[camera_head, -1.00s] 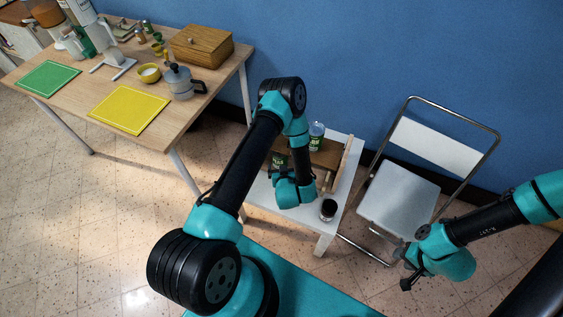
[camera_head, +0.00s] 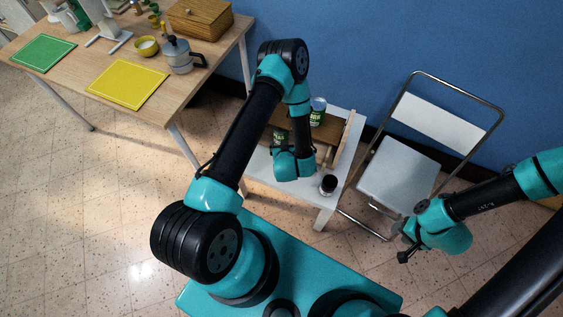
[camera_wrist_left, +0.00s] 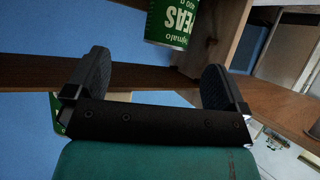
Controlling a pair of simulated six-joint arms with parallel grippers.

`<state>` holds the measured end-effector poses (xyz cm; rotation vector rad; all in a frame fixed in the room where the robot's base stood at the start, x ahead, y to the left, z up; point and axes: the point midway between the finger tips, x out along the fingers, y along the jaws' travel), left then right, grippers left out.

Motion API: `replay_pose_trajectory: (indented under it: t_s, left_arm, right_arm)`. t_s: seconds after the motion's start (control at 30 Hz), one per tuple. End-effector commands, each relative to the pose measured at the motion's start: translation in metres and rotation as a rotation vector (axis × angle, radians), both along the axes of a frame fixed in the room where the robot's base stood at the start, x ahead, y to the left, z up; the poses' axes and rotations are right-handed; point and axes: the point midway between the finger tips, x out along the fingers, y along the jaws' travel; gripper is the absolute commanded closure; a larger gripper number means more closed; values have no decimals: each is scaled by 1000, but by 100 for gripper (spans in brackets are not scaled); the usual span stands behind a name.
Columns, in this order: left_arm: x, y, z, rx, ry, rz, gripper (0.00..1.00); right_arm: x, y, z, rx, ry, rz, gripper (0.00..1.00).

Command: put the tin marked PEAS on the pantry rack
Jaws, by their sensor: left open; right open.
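The green tin marked PEAS (camera_wrist_left: 172,22) shows at the top of the left wrist view, its top cut off by the frame. My left gripper (camera_wrist_left: 156,62) is open and empty, the tin just beyond its fingers, nearer the right one. A wooden board of the pantry rack (camera_wrist_left: 140,74) crosses behind the fingers. In the head view my left wrist hides its fingers and part of the rack (camera_head: 345,138). Two green tins show there, one at the back (camera_head: 318,112) and one beside my wrist (camera_head: 280,138); their labels are unreadable. My right gripper (camera_head: 405,243) is open and empty, far right.
The rack stands on a small white table (camera_head: 314,200) with a dark jar (camera_head: 328,185) at its front. A folding chair (camera_head: 398,168) is to the right. A wooden table (camera_head: 60,90) at left holds a moka pot (camera_head: 179,58) and a yellow mat (camera_head: 127,82).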

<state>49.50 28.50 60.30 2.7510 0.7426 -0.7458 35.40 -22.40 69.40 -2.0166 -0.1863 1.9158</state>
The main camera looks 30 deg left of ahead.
Motion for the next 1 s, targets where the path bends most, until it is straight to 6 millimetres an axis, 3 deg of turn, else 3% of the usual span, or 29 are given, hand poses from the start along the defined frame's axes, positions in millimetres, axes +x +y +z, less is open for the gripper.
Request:
replay_pose_trajectory:
  t_s: [0.27, 0.5, 0.7, 0.83, 1.0]
  left_arm:
    - [-24, -27, 21, -297, 287, -208, 0]
    - [-81, -51, 57, -496, 589, -408, 0]
    - [-129, -59, 85, -579, 793, -528, 0]
    - [-141, -60, 91, -593, 844, -555, 0]
    - [-142, -61, 91, -595, 847, -556, 0]
  right_arm:
    - [0, 0, 0, 0, 0, 0, 57]
    - [0, 0, 0, 0, 0, 0, 57]
    - [0, 0, 0, 0, 0, 0, 57]
    - [0, 0, 0, 0, 0, 0, 57]
    - [0, 0, 0, 0, 0, 0, 57]
